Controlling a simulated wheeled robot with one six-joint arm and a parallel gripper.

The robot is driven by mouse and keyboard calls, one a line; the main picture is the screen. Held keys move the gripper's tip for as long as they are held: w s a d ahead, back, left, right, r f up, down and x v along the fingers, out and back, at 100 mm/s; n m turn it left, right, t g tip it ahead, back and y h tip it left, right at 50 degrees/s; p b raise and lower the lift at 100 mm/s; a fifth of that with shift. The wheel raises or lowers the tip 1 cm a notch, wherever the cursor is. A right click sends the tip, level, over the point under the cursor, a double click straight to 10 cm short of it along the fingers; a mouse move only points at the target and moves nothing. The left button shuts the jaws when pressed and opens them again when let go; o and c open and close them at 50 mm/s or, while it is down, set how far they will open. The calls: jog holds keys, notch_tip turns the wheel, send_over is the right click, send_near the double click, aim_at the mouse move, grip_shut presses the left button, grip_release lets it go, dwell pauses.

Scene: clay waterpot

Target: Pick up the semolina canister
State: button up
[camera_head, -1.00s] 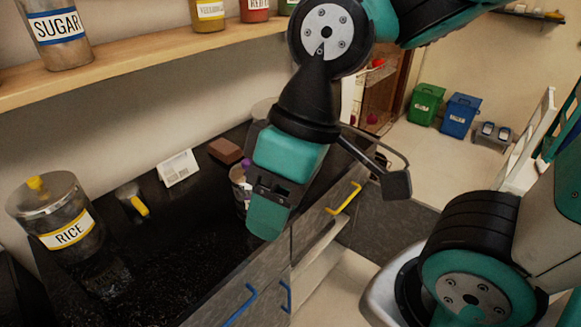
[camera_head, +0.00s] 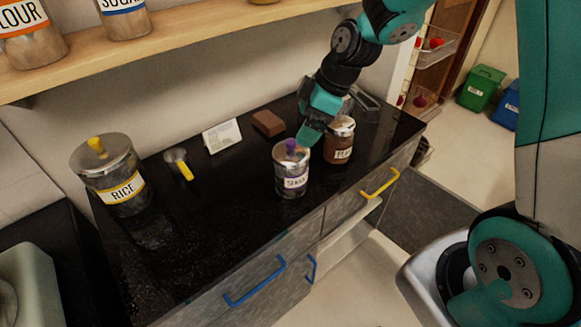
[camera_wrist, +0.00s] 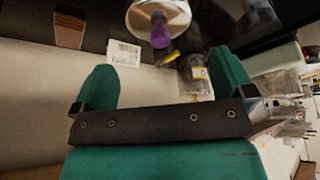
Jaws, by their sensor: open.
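The semolina canister (camera_head: 291,178) stands upright on the black counter, with a purple knob on its lid and a label that I can only partly read. In the wrist view its round lid (camera_wrist: 176,20) and purple knob (camera_wrist: 160,37) show at the top, beyond my open fingers. My gripper (camera_head: 306,133) is above and just behind the canister in the head view, its lower finger close to the purple knob. My gripper in the wrist view (camera_wrist: 165,85) is open with nothing held between the fingers. I cannot tell whether a finger touches the lid.
A brown-filled canister (camera_head: 339,148) stands close to the right. A rice canister (camera_head: 122,190), a yellow-handled scoop (camera_head: 182,166), a white card (camera_head: 222,136) and a brown block (camera_head: 268,123) are on the counter (camera_head: 225,230). A shelf (camera_head: 120,50) runs above. The counter's front left is clear.

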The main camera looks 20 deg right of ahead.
aim_at(292, 141)
jog(key=x, duration=0.3)
jog(key=shift+a+f, duration=0.15)
jog(key=shift+f, duration=0.2)
jog(key=shift+w+a+p+x, duration=0.1)
jog(key=shift+p+x, duration=0.4)
jog(key=shift+x, duration=0.85)
jog(key=shift+w+a+p+x, duration=0.15)
jog(key=shift+p+x, duration=0.3)
jog(key=shift+x, duration=0.95)
jog(key=shift+r, duration=0.15)
jog(key=c, duration=1.5)
jog(key=shift+r, duration=0.1)
